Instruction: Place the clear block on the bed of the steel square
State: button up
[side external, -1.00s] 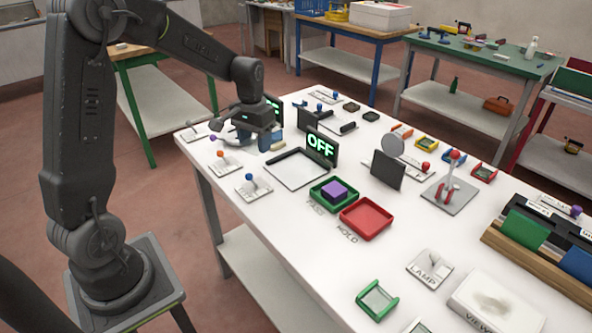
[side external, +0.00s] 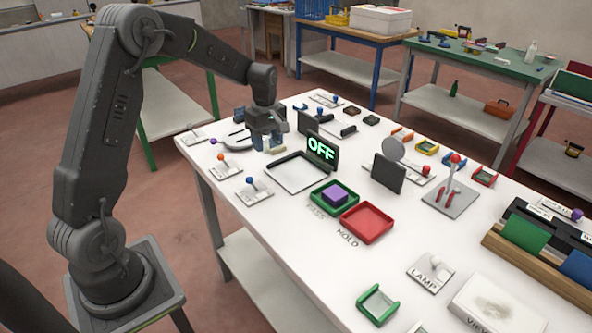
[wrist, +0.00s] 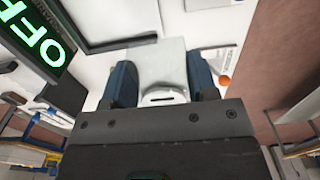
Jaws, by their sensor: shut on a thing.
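My gripper (side external: 267,146) is over the far left part of the white table, just beyond the tray-like square. In the wrist view my gripper (wrist: 161,68) has its two dark blue fingers shut on the clear block (wrist: 165,55), a pale see-through plate jutting out past the fingertips. What looks like the steel square (side external: 296,172) has a pale flat bed with dark raised bars along its edges. Its bed looks empty. One dark bar of the square (wrist: 88,42) shows at the upper left of the wrist view. Height above the table is hard to tell.
A lit OFF display (side external: 321,151) stands at the square's right rear edge. A green tray (side external: 334,197) with a purple block and a red tray (side external: 366,222) lie nearer. Levers with orange (side external: 221,157) and blue (side external: 250,181) knobs line the left edge.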

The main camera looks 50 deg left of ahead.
send_over(296, 177)
notch_tip(296, 177, down, 5)
jog(key=shift+r, duration=0.15)
jog(key=shift+f, duration=1.95)
jog(key=shift+f, duration=0.1)
jog(key=o, duration=1)
